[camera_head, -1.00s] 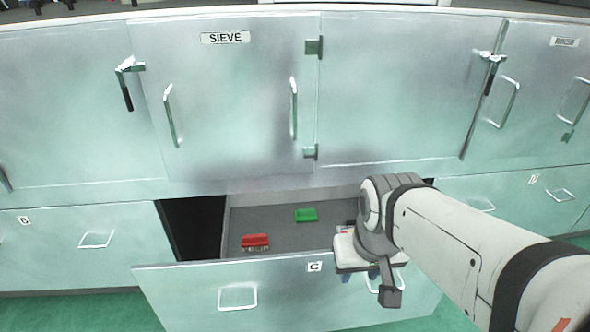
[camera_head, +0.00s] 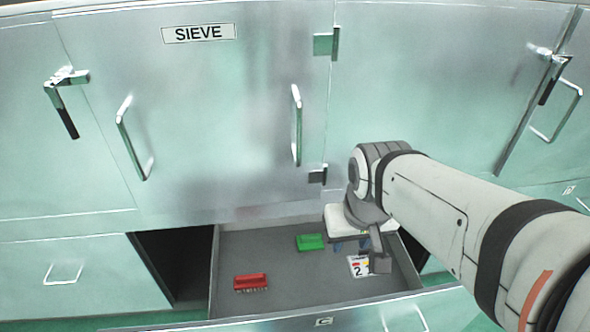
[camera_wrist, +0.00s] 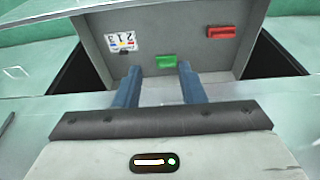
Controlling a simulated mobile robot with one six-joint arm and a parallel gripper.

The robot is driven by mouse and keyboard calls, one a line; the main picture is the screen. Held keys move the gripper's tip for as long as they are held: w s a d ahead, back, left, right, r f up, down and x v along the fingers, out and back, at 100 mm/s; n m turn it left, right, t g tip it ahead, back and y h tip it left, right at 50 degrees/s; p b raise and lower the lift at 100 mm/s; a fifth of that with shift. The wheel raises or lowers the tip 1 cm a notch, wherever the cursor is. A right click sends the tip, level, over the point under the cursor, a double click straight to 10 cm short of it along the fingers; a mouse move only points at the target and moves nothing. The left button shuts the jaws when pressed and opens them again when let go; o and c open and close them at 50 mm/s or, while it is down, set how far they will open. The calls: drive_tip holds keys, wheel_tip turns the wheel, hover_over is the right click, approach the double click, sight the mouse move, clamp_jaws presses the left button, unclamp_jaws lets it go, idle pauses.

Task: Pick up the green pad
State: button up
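The green pad (camera_head: 310,242) lies on the floor of the open drawer, towards its back, in the head view. It also shows in the wrist view (camera_wrist: 166,62), lying ahead of and between my two blue fingertips. My gripper (camera_wrist: 158,68) is open, with clear space between its fingers and nothing held. In the head view my arm's end hangs over the right part of the drawer, right of the green pad, and mostly hides the fingers. The height of the fingers above the pad is hard to tell.
A red brush-like piece (camera_head: 250,282) lies at the drawer's front left, also in the wrist view (camera_wrist: 221,32). A white numbered card (camera_head: 358,267) lies on the right. The drawer's front panel (camera_head: 290,318) and the closed SIEVE cabinet door (camera_head: 230,110) bound the space.

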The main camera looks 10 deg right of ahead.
sight(310, 236)
drive_tip(key=shift+s+a, duration=0.1)
